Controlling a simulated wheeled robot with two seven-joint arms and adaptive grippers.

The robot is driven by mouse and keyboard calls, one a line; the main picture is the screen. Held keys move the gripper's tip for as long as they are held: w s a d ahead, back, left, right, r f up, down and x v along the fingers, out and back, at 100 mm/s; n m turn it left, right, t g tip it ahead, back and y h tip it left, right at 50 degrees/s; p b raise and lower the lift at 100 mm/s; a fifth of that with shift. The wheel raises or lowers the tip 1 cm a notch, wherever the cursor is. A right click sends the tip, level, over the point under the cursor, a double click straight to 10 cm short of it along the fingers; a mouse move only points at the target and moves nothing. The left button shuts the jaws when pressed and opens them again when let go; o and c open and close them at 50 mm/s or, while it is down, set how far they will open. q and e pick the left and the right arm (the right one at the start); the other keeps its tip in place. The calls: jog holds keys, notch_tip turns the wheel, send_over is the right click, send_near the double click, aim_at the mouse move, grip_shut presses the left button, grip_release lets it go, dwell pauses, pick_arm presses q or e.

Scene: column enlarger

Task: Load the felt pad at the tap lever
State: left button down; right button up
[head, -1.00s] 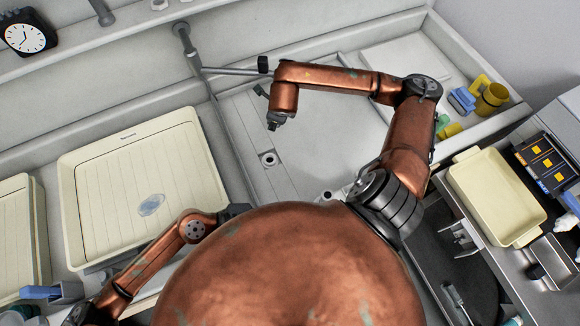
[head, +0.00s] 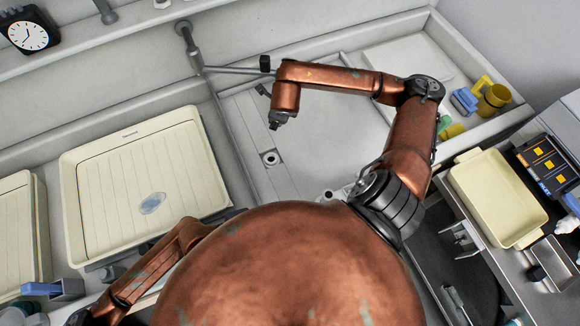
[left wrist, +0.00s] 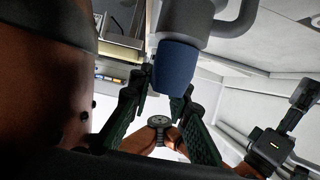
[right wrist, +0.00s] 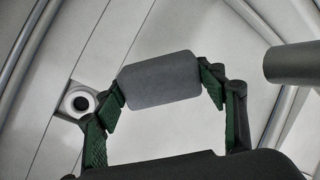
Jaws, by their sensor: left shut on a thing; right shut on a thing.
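A grey, rounded block (right wrist: 160,80), which looks like the felt pad, sits between the green fingertips of my right gripper (right wrist: 160,88), shut on it. In the head view my right arm reaches over the sink and its dark end (head: 277,120) hangs below and to the right of the tap spout (head: 235,71); the pad cannot be made out there. The spout ends in a dark piece (head: 266,64); I cannot tell if this is the lever. My left gripper (left wrist: 163,88) is shut on a blue cylinder (left wrist: 175,66) joined to a grey, handled body (left wrist: 185,18). The head view hides my left gripper.
A sink drain (head: 270,158) lies below my right gripper; it also shows in the right wrist view (right wrist: 78,102). A cream tray (head: 95,205) stands left of the sink and another (head: 497,198) at right. A yellow jug (head: 494,98) and blue item (head: 464,100) stand in the right corner.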

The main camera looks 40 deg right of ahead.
pick_arm(q)
jog(key=c, duration=1.8)
grip_release()
jog(key=v, duration=1.2)
pick_arm(e)
jog(key=shift+s, duration=0.1)
pick_arm(q)
jog(key=shift+f, duration=0.25)
pick_arm(e)
jog(key=s+a, duration=0.4)
jog(key=s, duration=0.2)
jog(key=shift+s, duration=0.4)
